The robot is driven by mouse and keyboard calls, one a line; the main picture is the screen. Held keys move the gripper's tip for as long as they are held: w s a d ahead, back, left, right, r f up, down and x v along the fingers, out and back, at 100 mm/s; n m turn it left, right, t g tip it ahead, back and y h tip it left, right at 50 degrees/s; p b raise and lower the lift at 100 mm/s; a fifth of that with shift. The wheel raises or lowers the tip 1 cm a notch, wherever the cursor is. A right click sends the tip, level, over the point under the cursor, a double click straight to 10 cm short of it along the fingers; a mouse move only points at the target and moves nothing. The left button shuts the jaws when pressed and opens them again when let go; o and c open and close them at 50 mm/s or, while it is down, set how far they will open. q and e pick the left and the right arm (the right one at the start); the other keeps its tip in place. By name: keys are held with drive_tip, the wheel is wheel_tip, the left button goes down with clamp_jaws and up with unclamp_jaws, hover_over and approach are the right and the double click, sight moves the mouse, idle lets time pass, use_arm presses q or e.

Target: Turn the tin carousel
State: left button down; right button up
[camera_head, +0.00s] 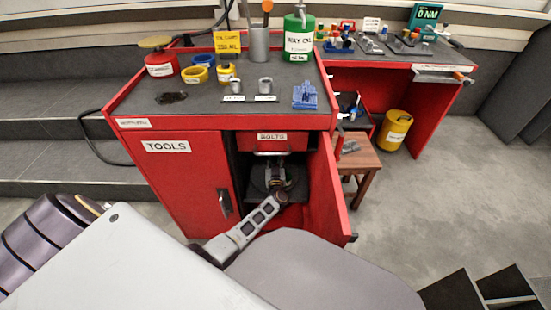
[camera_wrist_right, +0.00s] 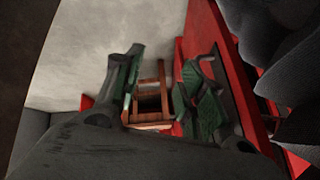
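The tin carousel seems to be the dark round form (camera_head: 257,178) inside the open lower compartment of the red cabinet; it is dim and partly covered, and I cannot make out tins on it. My left arm reaches into this compartment. My left gripper (camera_head: 279,180) is at its end, in front of or against the dark form; I cannot tell if they touch or if the fingers are open. In the right wrist view my right gripper (camera_wrist_right: 165,90) has its fingers well apart with nothing between them. It does not show in the head view.
The red cabinet door (camera_head: 328,188) stands open at the compartment's right. A wooden stool (camera_head: 361,162) stands just beyond it, also seen past my right fingers (camera_wrist_right: 151,104). The TOOLS door (camera_head: 180,185) is shut. A yellow can (camera_head: 394,131) stands under the right bench.

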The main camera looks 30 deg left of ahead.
use_arm(q)
drive_tip(key=shift+m+t+h+p, duration=0.3)
drive_tip(key=shift+m+h, duration=0.1)
drive_tip(key=shift+h, duration=0.2)
drive_tip(key=shift+m+t+h, duration=0.3)
drive_tip(key=shift+m+h, duration=0.1)
drive_tip(key=shift+h, duration=0.1)
drive_tip(key=shift+m+t+h, duration=0.3)
drive_tip(key=shift+m+h, duration=0.1)
drive_tip(key=shift+h, duration=0.2)
drive_tip(key=shift+f+m+h, duration=0.1)
drive_tip(key=shift+m+h, duration=0.4)
drive_tip(key=shift+h, duration=0.1)
drive_tip(key=shift+m+t+h, duration=0.3)
drive_tip(key=shift+h, duration=0.6)
drive_tip(key=shift+m+h, duration=0.3)
drive_tip(key=shift+m, duration=0.1)
drive_tip(key=shift+d, duration=0.1)
use_arm(e)
drive_tip(key=shift+r, duration=0.55)
drive_tip(key=shift+w+d+r, duration=0.1)
drive_tip(key=shift+w+d, duration=0.05)
